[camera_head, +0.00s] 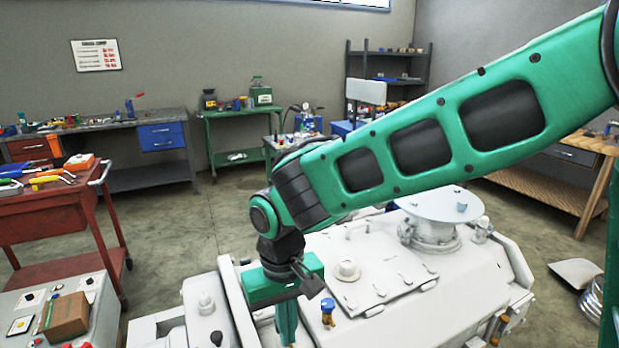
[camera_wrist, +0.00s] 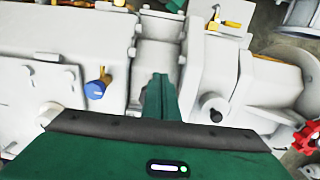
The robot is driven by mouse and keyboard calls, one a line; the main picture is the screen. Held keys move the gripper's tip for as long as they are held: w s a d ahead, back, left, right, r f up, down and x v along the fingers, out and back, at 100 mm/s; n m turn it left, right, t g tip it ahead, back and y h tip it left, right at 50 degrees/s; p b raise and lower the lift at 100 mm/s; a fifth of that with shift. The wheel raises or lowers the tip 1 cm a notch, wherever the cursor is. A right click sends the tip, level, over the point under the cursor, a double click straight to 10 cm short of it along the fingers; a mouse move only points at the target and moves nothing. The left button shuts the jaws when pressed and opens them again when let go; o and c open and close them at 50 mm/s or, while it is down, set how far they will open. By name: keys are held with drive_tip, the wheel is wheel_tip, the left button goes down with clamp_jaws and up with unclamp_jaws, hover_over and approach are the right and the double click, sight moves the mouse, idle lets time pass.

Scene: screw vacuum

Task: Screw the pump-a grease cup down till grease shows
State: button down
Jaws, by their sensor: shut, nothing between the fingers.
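A white vacuum pump (camera_head: 450,285) fills the lower middle of the head view, and its body (camera_wrist: 60,30) also fills the wrist view. A small blue-capped brass fitting (camera_head: 328,312) stands on it and looks like a grease cup; it also shows in the wrist view (camera_wrist: 95,88). No label is readable, so I cannot tell whether it is the pump-a cup. My gripper (camera_head: 287,335) points down just left of this fitting in the head view. In the wrist view my gripper (camera_wrist: 160,90) has its fingers together, empty, right of the blue cap and apart from it. No grease is visible.
A black knob (camera_wrist: 215,112) and a red handwheel (camera_wrist: 306,138) lie to the right in the wrist view. A flanged port (camera_head: 437,210) rises from the pump. A red tool cart (camera_head: 50,215) and a grey panel with a cardboard box (camera_head: 65,316) stand at left.

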drive_tip(key=shift+w+a+r, duration=0.3)
drive_tip(key=shift+a+r, duration=0.05)
drive_tip(key=shift+r, duration=0.1)
drive_tip(key=shift+s, duration=0.2)
drive_tip(key=shift+s, duration=0.25)
drive_tip(key=shift+s+d+r, duration=0.1)
drive_tip(key=shift+s+r, duration=0.05)
drive_tip(key=shift+r, duration=2.7)
drive_tip(key=shift+d, duration=0.1)
drive_tip(key=shift+w+d+f, duration=0.2)
drive_tip(key=shift+d+f, duration=0.15)
drive_tip(key=shift+f, duration=0.65)
drive_tip(key=shift+w+d+f, duration=0.2)
drive_tip(key=shift+d+f, duration=0.1)
drive_tip(key=shift+f, duration=0.75)
drive_tip(key=shift+w+d+f, duration=0.2)
drive_tip(key=shift+d+f, duration=0.15)
drive_tip(key=shift+f, duration=0.65)
